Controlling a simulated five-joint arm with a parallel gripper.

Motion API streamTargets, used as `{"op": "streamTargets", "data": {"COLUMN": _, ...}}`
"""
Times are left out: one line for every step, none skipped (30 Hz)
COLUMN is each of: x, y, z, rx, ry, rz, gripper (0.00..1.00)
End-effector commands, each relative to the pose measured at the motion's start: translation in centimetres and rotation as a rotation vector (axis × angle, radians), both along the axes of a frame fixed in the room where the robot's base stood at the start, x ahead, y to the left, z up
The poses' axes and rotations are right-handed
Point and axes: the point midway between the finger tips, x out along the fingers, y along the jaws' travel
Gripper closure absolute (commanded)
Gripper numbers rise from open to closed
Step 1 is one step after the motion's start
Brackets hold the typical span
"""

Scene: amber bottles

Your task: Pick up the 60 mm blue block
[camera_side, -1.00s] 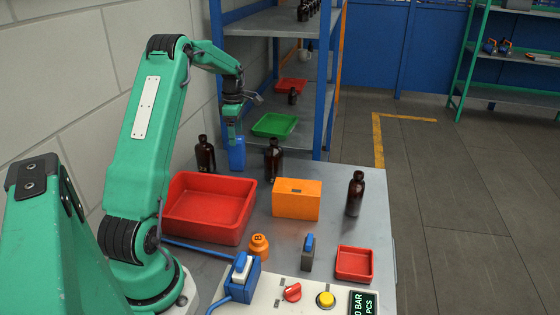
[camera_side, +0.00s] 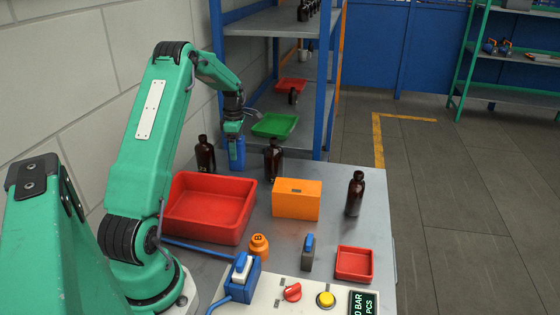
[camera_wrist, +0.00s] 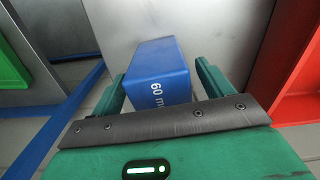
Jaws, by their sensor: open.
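The blue block (camera_side: 237,153) stands upright near the back edge of the table, between two amber bottles in the side view. In the wrist view the blue block (camera_wrist: 158,75) shows its "60 mm" marking and lies between the two green fingers of my gripper (camera_wrist: 160,90). My gripper (camera_side: 233,130) is over the block and pointing down. Its jaws are open, one on each side of the block, and a gap shows beside it. In the side view the gripper hides the top of the block.
Amber bottles stand left (camera_side: 205,155) and right (camera_side: 273,160) of the block, with another (camera_side: 355,193) farther right. A red bin (camera_side: 210,235) and an orange box (camera_side: 297,199) are nearer the camera. A blue-framed shelf (camera_side: 328,80) holding a green tray (camera_side: 275,125) stands behind.

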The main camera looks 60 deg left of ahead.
Motion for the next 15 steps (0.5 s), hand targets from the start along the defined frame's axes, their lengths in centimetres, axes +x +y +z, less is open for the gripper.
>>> {"op": "streamTargets", "data": {"x": 0.0, "y": 0.0, "z": -0.7, "rx": -0.002, "ry": 0.002, "rz": 0.000, "gripper": 0.21}}
{"op": "streamTargets", "data": {"x": 0.0, "y": 0.0, "z": -1.0, "rx": -0.002, "ry": 0.001, "rz": 0.000, "gripper": 0.21}}
{"op": "streamTargets", "data": {"x": 0.0, "y": 0.0, "z": -1.4, "rx": -0.002, "ry": 0.001, "rz": 0.000, "gripper": 0.21}}
{"op": "streamTargets", "data": {"x": 0.0, "y": 0.0, "z": -1.6, "rx": -0.002, "ry": 0.001, "rz": 0.000, "gripper": 0.21}}
{"op": "streamTargets", "data": {"x": 0.0, "y": 0.0, "z": -1.8, "rx": -0.002, "ry": 0.001, "rz": 0.000, "gripper": 0.21}}
{"op": "streamTargets", "data": {"x": 0.0, "y": 0.0, "z": -2.0, "rx": -0.001, "ry": 0.001, "rz": 0.000, "gripper": 0.21}}
{"op": "streamTargets", "data": {"x": 0.0, "y": 0.0, "z": -2.1, "rx": -0.001, "ry": 0.001, "rz": 0.000, "gripper": 0.21}}
{"op": "streamTargets", "data": {"x": 0.0, "y": 0.0, "z": -2.2, "rx": 0.000, "ry": 0.000, "rz": 0.000, "gripper": 0.21}}
{"op": "streamTargets", "data": {"x": 0.0, "y": 0.0, "z": -2.2, "rx": 0.000, "ry": 0.000, "rz": 0.000, "gripper": 0.21}}
{"op": "streamTargets", "data": {"x": 0.0, "y": 0.0, "z": -2.2, "rx": 0.000, "ry": 0.000, "rz": 0.000, "gripper": 0.21}}
{"op": "streamTargets", "data": {"x": 0.0, "y": 0.0, "z": -2.2, "rx": 0.000, "ry": 0.000, "rz": 0.000, "gripper": 0.21}}
{"op": "streamTargets", "data": {"x": 0.0, "y": 0.0, "z": -2.2, "rx": 0.000, "ry": 0.000, "rz": 0.000, "gripper": 0.21}}
{"op": "streamTargets", "data": {"x": 0.0, "y": 0.0, "z": -2.2, "rx": 0.000, "ry": 0.000, "rz": 0.000, "gripper": 0.21}}
{"op": "streamTargets", "data": {"x": 0.0, "y": 0.0, "z": -2.2, "rx": 0.000, "ry": 0.000, "rz": 0.000, "gripper": 0.21}}
{"op": "streamTargets", "data": {"x": 0.0, "y": 0.0, "z": -2.2, "rx": 0.000, "ry": 0.000, "rz": 0.000, "gripper": 0.21}}
